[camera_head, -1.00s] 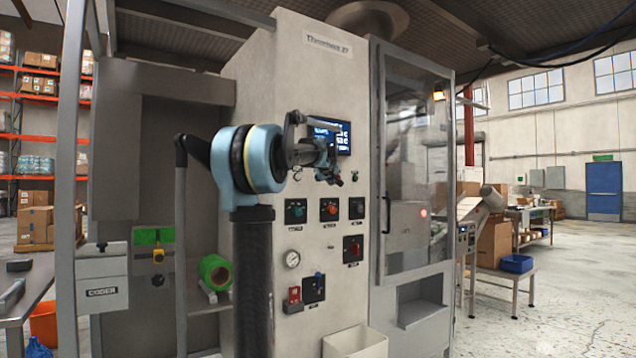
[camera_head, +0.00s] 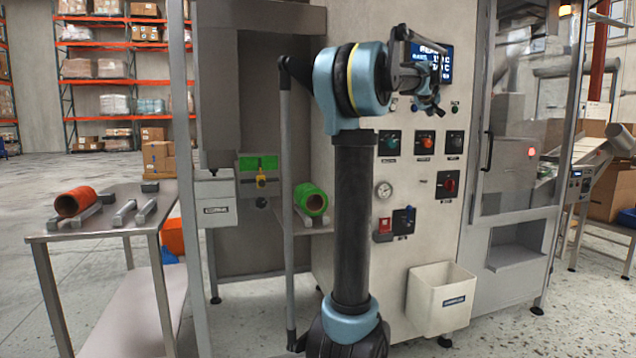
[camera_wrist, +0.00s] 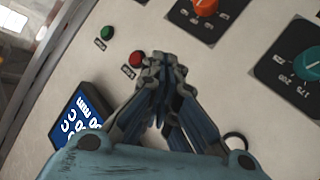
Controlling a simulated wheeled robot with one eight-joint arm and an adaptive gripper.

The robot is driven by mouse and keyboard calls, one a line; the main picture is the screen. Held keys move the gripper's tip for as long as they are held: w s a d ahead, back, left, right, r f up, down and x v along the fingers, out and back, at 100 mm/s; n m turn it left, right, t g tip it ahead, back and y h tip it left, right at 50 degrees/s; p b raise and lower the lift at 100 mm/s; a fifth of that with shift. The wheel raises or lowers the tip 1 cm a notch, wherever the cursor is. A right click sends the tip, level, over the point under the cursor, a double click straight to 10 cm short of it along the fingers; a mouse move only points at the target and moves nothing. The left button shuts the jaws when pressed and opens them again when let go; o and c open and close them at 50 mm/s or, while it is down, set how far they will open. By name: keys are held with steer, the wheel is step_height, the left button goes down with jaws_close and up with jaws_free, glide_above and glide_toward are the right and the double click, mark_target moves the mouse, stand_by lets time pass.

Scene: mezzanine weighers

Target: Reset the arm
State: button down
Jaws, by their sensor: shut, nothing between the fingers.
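My gripper (camera_head: 432,106) is shut and empty, with its fingertips together in the wrist view (camera_wrist: 162,62). My arm is folded high in front of the control panel (camera_head: 412,258) of a large beige machine. In the wrist view the fingertips appear just beside a red button (camera_wrist: 137,58); I cannot tell whether they touch the panel. A green button (camera_wrist: 106,32), an orange knob (camera_wrist: 204,6) and a teal knob (camera_wrist: 309,62) are near. A blue display (camera_wrist: 82,112) is partly hidden by my gripper; it also shows in the head view (camera_head: 437,62).
A metal table (camera_head: 112,225) with an orange roll (camera_head: 75,201) stands at the left. A green roll (camera_head: 311,199) sits beside the machine. A white bin (camera_head: 441,299) hangs low on its front. A glazed door (camera_head: 520,120) is at the right. Open floor lies in front.

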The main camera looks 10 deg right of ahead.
steer(key=s+a+f+n+g+y, duration=0.15)
steer(key=s+a+f, duration=0.25)
steer(key=a+f, duration=0.6)
steer(key=s+a+f+g+y, duration=0.1)
steer(key=s+a+f+y, duration=0.35)
steer(key=a, duration=0.85)
steer(key=s+a+f+g+y, duration=0.1)
steer(key=s+a+f, duration=0.1)
steer(key=a+f, duration=0.9)
steer(key=s+a+f+g, duration=0.2)
steer(key=s+a+f, duration=0.3)
steer(key=s+f, duration=0.4)
steer(key=s+a+f+g+y, duration=0.1)
steer(key=s+a+f, duration=0.5)
steer(key=s+f, duration=0.4)
steer(key=s+a+f+g+y, duration=0.1)
steer(key=s+a+f+g, duration=0.1)
steer(key=s+a+f, duration=0.4)
steer(key=s+f+n, duration=0.1)
steer(key=s+f, duration=0.2)
steer(key=s, duration=0.1)
steer(key=shift+a+f+g, duration=0.2)
steer(key=shift+a+g, duration=0.05)
steer(key=shift+g, duration=0.1)
steer(key=shift+s, duration=0.1)
steer(key=shift+w+f, duration=0.2)
steer(key=shift+w, duration=0.3)
